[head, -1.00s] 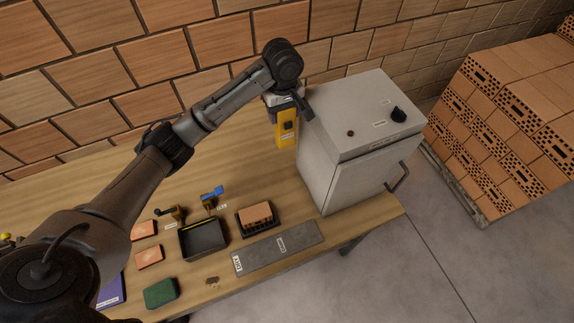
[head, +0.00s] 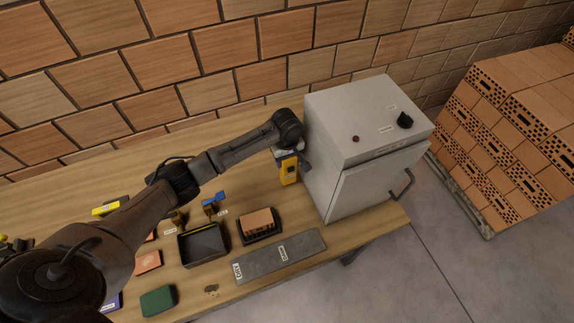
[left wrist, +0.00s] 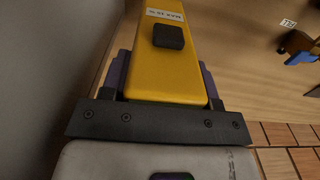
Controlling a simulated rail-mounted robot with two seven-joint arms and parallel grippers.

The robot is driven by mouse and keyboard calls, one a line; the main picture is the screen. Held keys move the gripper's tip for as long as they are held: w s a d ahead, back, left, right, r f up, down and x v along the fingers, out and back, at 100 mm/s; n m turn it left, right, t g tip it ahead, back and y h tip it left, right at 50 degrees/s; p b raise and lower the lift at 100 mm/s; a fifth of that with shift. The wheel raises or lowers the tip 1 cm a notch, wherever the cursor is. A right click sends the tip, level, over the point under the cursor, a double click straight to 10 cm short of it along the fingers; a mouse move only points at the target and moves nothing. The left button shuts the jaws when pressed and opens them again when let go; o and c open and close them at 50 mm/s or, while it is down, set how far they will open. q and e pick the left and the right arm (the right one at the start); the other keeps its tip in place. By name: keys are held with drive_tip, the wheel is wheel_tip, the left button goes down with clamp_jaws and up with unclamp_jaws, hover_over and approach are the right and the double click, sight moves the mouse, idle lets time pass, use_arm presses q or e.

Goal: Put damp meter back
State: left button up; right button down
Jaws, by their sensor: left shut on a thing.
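The damp meter (head: 289,171) is a yellow, box-shaped device hanging upright in my left gripper (head: 288,155), close to the left side of the grey oven. In the left wrist view the yellow body (left wrist: 160,75) with a black button and a white label sits between the two fingers (left wrist: 163,88). The fingers are shut on it. Its lower end appears close to the table, but I cannot tell if it touches. My right gripper is not in view.
The grey oven (head: 345,190) stands right of the meter. In front lie a brick in a black holder (head: 260,224), a black tray (head: 203,258), a labelled grey strip (head: 262,265) and a green block (head: 158,301). A yellow item (head: 105,208) lies at left. Bare wood (head: 235,165) lies left of the meter.

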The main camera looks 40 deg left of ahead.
use_arm(q)
drive_tip(key=shift+f, duration=2.2)
drive_tip(key=o, duration=1.1)
